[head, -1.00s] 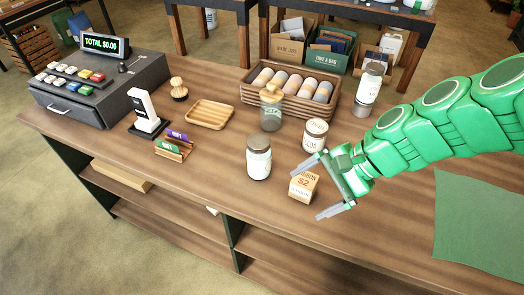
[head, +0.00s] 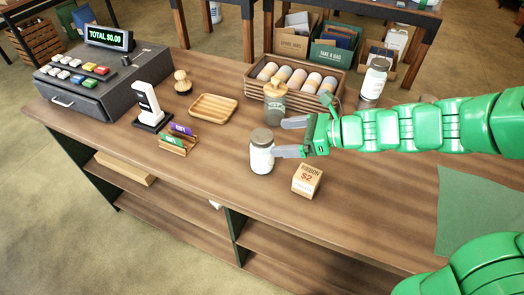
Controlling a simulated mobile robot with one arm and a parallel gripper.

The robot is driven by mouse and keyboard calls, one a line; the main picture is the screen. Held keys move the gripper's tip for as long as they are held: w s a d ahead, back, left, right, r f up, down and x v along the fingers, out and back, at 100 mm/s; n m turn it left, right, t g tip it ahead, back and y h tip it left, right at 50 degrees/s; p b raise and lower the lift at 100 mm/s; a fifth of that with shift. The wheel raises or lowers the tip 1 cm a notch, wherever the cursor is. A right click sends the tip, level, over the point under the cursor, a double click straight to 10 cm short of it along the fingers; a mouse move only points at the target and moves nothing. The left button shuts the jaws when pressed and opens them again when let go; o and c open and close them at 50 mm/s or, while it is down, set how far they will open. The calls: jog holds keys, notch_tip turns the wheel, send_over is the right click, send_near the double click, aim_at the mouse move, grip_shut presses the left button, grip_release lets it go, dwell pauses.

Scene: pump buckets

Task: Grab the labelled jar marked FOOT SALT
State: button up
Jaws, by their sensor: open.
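A white-labelled jar with a dark lid (head: 261,158) stands upright near the front of the wooden counter. My gripper (head: 284,137) is open, its fingers pointing left, just right of this jar. The lower finger's tip overlaps the jar's right edge in the picture; I cannot tell whether it touches. A glass jar with a wooden lid (head: 274,106) stands behind. Another light-labelled jar with a grey lid (head: 374,82) stands at the back right, partly behind my arm. No jar label is legible enough to pick out FOOT SALT.
A small box marked RIBBON (head: 307,180) stands right of the front jar. A wooden tray (head: 213,108), a crate of rolls (head: 338,84), a white stand (head: 149,105) and the cash register (head: 95,85) are farther left or back. A green cloth (head: 480,215) lies right.

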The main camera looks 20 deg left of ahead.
aim_at(270, 137)
jog(key=shift+x, duration=1.05)
jog(key=shift+w+f+x, duration=0.1)
jog(key=shift+w+x, duration=0.05)
jog(key=shift+x, duration=1.2)
jog(key=shift+w+f+x, duration=0.1)
jog(key=shift+w+x, duration=0.05)
jog(key=shift+x, duration=1.2)
jog(key=shift+d, duration=0.1)
jog(key=c, duration=1.6)
jog(key=shift+c, duration=0.5)
jog(key=shift+r, duration=0.1)
